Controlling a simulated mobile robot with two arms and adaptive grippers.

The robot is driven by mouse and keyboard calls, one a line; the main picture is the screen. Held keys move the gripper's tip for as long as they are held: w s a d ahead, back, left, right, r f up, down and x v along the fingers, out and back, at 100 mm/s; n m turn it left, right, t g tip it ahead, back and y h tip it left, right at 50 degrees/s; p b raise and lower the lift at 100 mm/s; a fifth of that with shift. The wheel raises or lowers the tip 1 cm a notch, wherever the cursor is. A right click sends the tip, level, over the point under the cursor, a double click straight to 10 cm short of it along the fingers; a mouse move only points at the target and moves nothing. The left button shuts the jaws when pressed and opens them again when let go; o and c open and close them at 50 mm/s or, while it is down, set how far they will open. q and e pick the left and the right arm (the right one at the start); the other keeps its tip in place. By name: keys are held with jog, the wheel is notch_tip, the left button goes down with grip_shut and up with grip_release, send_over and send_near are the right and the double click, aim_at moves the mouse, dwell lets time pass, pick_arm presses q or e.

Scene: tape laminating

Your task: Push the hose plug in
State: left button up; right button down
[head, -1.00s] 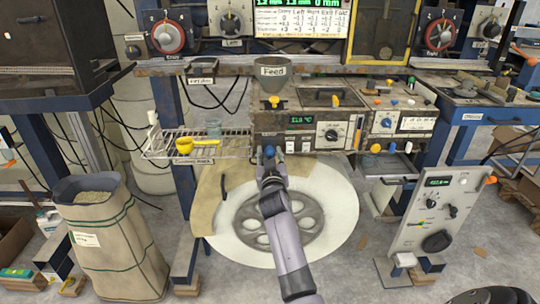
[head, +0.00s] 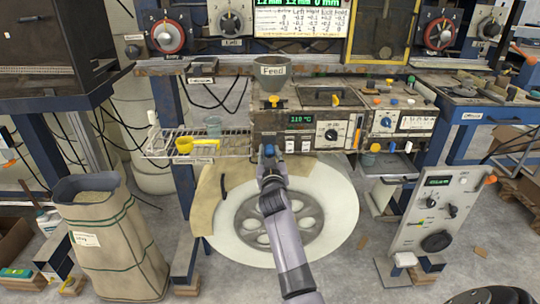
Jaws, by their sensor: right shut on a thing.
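A blue plug (head: 269,151) sits at the lower front of the machine panel, just below the left end of the temperature display. My right gripper (head: 268,158) is at the end of the grey arm that rises from the bottom of the picture. It is shut on the blue plug, and its fingers are small and partly hidden here. Whether the plug is fully seated in the panel cannot be told. The machine panel (head: 275,121) is straight ahead under the Feed funnel (head: 272,73). My left gripper does not show.
A wire rack (head: 210,147) with a yellow scoop (head: 184,144) is left of the panel. A white reel (head: 340,210) is on the floor behind my arm. A sack (head: 110,240) stands at left, a grey control box (head: 436,211) at right.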

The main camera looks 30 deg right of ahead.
jog(key=shift+b+x, duration=0.5)
jog(key=shift+x, duration=0.55)
jog(key=shift+r, duration=0.2)
jog(key=c, duration=1.6)
grip_release()
jog(key=shift+c, duration=0.2)
jog(key=o, duration=0.4)
jog(key=shift+w+f, duration=0.1)
jog(key=shift+f, duration=0.1)
jog(key=v, duration=1.2)
